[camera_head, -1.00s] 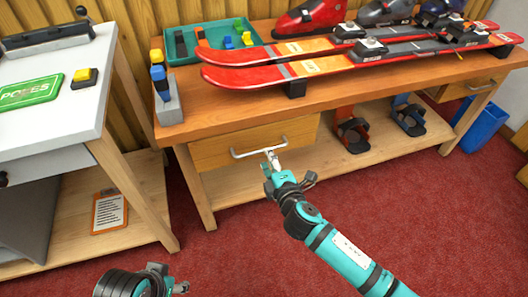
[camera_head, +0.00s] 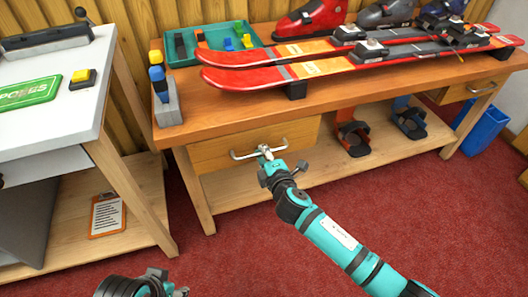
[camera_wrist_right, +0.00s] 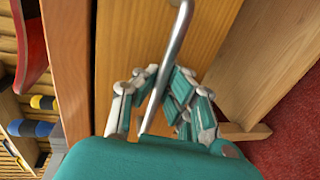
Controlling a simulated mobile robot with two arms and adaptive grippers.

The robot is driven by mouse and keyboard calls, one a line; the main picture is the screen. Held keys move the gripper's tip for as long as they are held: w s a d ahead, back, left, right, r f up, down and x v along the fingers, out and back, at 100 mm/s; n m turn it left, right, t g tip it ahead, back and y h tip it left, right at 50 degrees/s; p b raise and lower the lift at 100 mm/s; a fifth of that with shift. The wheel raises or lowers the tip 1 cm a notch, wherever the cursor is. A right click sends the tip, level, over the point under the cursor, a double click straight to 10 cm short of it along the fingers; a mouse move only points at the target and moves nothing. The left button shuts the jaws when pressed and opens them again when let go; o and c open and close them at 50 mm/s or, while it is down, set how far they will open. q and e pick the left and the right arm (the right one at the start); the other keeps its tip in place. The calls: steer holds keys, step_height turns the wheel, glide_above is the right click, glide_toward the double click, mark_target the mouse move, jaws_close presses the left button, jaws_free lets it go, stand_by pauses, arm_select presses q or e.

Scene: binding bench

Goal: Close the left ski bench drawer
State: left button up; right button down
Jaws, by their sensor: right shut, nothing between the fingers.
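The left ski bench drawer (camera_head: 208,156) is a plain wood front under the left end of the bench top. I cannot tell how far it stands out. Its metal bar handle (camera_head: 242,155) runs across the front. My right gripper (camera_head: 266,151) is shut and empty at the middle of this handle. In the right wrist view its fingers (camera_wrist_right: 152,98) are close around the handle bar (camera_wrist_right: 178,38), which crosses between me and the drawer front (camera_wrist_right: 130,40); contact is unclear. My left gripper (camera_head: 180,290) is partly seen at the bottom edge, far from the drawer; its fingers are unclear.
The bench top (camera_head: 230,112) carries red skis (camera_head: 245,78), boots and a teal tray (camera_head: 185,62). Bindings stand on the lower shelf. A white-topped bench (camera_head: 60,130) stands close on the left. A right drawer (camera_head: 465,90) and blue bin (camera_head: 485,130) are at right. Red floor lies open in front.

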mark_target(260, 143)
stand_by(0.4)
steer(key=shift+w, duration=0.2)
steer(key=x, duration=0.1)
steer(key=b+x, duration=0.1)
steer(key=x, duration=0.1)
steer(key=shift+w+a+r, duration=0.15)
steer(key=shift+w+r, duration=0.1)
steer(key=shift+w, duration=0.1)
arm_select(q)
steer(key=w, duration=0.1)
steer(key=w+t, duration=0.1)
steer(key=w+d+t, duration=0.1)
steer(key=shift+w+d+r, duration=0.1)
steer(key=shift+w+r, duration=0.3)
arm_select(e)
steer(key=c, duration=1.4)
jaws_free()
steer(key=shift+s, duration=0.15)
steer(key=v, duration=1.2)
